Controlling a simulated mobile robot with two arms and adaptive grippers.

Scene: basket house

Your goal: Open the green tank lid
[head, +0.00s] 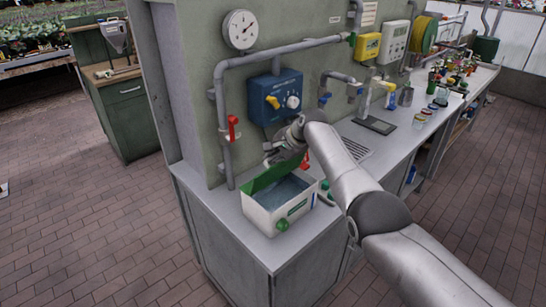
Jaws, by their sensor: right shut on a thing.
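The tank (264,216) is a white box on the near end of the grey counter. Its green lid (268,177) is tilted up along the tank's back left side. The tank's top is open and its grey-blue inside shows. My right gripper (278,156) reaches in from the right, just above the lid's raised edge. It is shut on the green lid; the exact contact is small and partly hidden by the gripper. My left gripper is not in view.
A blue control box (275,98), grey pipes with a red-handled valve (233,128) and a round gauge (240,29) are on the wall behind the tank. A tap (378,98) and several bottles stand farther along the counter. The brick floor (90,220) at left is clear.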

